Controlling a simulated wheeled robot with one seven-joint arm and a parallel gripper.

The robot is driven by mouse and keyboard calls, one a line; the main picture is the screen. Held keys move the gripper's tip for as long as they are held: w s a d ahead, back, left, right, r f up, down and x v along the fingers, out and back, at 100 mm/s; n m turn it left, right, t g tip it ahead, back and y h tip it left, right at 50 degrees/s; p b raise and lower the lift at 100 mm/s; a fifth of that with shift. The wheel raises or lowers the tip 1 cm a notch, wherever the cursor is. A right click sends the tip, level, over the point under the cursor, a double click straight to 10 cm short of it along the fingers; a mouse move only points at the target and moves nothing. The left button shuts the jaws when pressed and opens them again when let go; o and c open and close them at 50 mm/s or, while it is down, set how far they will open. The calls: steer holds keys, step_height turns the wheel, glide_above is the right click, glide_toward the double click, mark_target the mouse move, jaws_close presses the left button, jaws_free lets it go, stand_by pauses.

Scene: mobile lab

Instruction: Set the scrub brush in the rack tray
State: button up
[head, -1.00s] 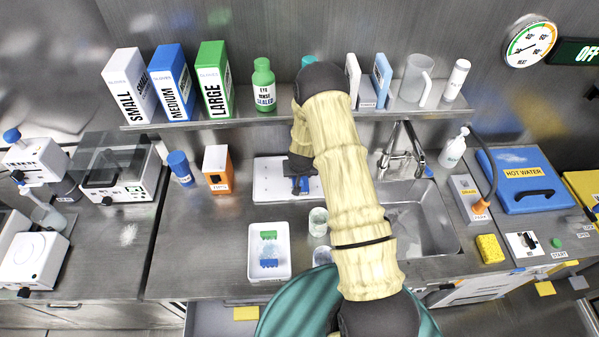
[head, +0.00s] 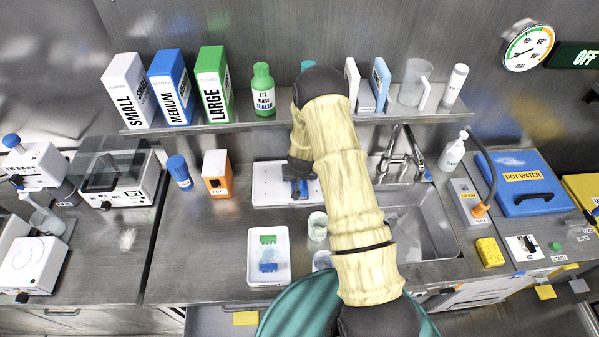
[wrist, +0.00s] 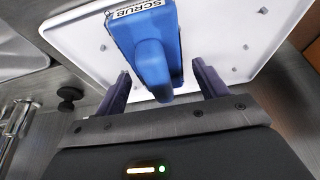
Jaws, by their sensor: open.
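The scrub brush (wrist: 150,50) is blue, with a white label reading SCRUB. In the wrist view it is over the white rack tray (wrist: 225,35), which has small pegs, and it appears to rest on it. My gripper (wrist: 161,78) is open, with one dark finger on each side of the brush's raised blue grip. Gaps show between the fingers and the brush. In the head view my gripper (head: 299,188) is low over the right part of the rack tray (head: 268,197). My arm and gripper hide most of the brush there.
A white tub (head: 252,268) with green and blue items stands in front of the rack tray. Clear beakers (head: 317,226) stand beside it. The sink (head: 425,225) and tap are to the right. An orange box (head: 217,174) and a blue-capped bottle (head: 180,172) stand left. A loaded shelf runs behind.

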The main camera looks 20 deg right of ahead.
steer(key=b+v, duration=0.2)
steer(key=v, duration=0.9)
steer(key=shift+s+a+r, duration=0.1)
steer(key=shift+s+r, duration=0.05)
steer(key=s+a+r+n+g, duration=0.1)
steer(key=s+a+r+n, duration=0.1)
steer(key=s+r, duration=1.4)
steer(key=s, duration=0.5)
steer(key=shift+r+g+y, duration=0.4)
steer(key=shift+s, duration=0.15)
steer(key=shift+c, duration=0.4)
